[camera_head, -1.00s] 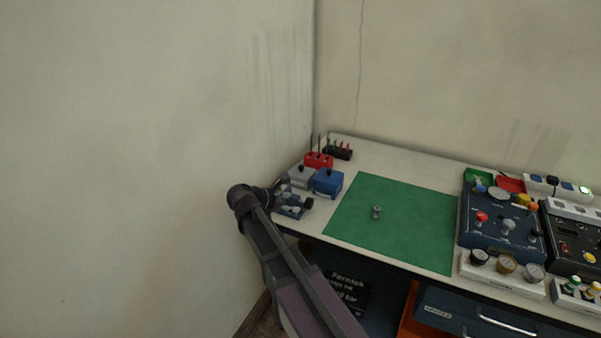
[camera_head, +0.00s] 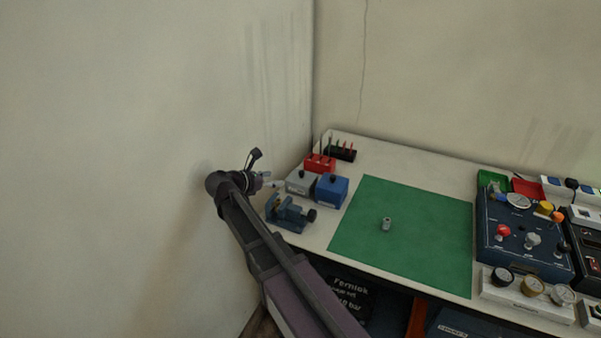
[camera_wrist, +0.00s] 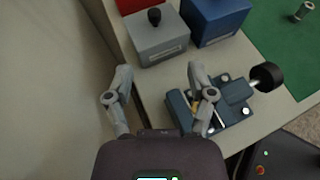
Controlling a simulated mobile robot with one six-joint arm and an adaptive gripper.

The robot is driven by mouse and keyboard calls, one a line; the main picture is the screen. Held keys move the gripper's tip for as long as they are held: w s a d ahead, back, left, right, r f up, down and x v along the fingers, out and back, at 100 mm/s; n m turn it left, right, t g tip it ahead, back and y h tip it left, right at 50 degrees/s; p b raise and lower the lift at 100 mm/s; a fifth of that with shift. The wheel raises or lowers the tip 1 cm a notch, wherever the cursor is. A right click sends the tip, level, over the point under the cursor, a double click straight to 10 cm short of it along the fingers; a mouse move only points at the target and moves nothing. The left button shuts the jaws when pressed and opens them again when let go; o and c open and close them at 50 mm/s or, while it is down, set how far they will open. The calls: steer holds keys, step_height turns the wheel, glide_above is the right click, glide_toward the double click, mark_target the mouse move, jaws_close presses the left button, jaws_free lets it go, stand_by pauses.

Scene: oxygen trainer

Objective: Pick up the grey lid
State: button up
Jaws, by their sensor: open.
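The grey lid (camera_head: 300,183) with a black knob sits on a small box at the left end of the workbench. In the wrist view the grey lid (camera_wrist: 157,40) is ahead of my fingers, with its knob upright. My gripper (camera_head: 266,169) is beside the left end of the bench, left of the lid. In the wrist view my gripper (camera_wrist: 158,68) is open and empty, its fingers spread wide and apart from the lid.
A blue box (camera_head: 331,190) with a black knob stands right beside the grey one. A blue vise (camera_head: 289,213) is in front, near my right finger. The wall is close on the left. The green mat (camera_head: 430,240) holds one small metal part.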

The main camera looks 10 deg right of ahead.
steer(key=shift+w, duration=0.35)
steer(key=b, duration=0.3)
glide_toward(302, 171)
steer(key=d+f, duration=0.1)
steer(key=w+d, duration=0.1)
steer(key=f, duration=0.1)
steer(key=shift+w+d+f, duration=0.25)
steer(key=shift+d+f, duration=0.05)
steer(key=shift+d, duration=0.1)
steer(key=shift+w+d+f, duration=0.1)
steer(key=shift+w+d, duration=0.15)
steer(key=shift+d, duration=0.2)
steer(key=shift+b+x, duration=1.1)
steer(key=shift+x, duration=1.45)
steer(key=shift+w+a, duration=0.1)
jaws_close()
